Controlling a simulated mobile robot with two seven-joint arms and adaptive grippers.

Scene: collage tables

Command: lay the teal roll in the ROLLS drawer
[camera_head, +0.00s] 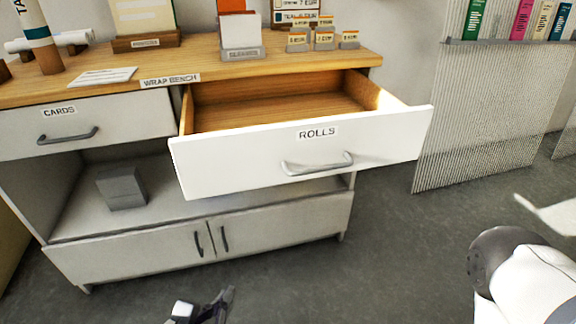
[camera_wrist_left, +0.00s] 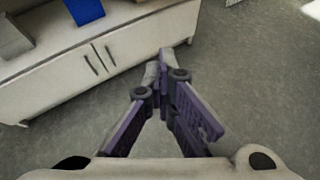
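The ROLLS drawer (camera_head: 300,150) is pulled out from the right side of the wrap bench. The part of its wooden inside that shows is bare. A roll with white and teal-blue bands and a brown end (camera_head: 37,30) stands upright at the bench's far left, its top cut off. No other teal roll shows. My left gripper (camera_head: 207,308) is low at the bottom edge, in front of the cabinet and well apart from the drawer and roll. In the left wrist view its fingers (camera_wrist_left: 158,70) converge at the tips, shut with nothing between them. My right gripper is out of view.
The wooden bench top (camera_head: 110,82) bears a white roll (camera_head: 50,41), a paper sheet (camera_head: 103,76) and card holders (camera_head: 240,45). The CARDS drawer (camera_head: 85,127) is shut. A grey box (camera_head: 121,188) sits on the shelf. A ribbed panel (camera_head: 485,125) stands right. Floor in front is clear.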

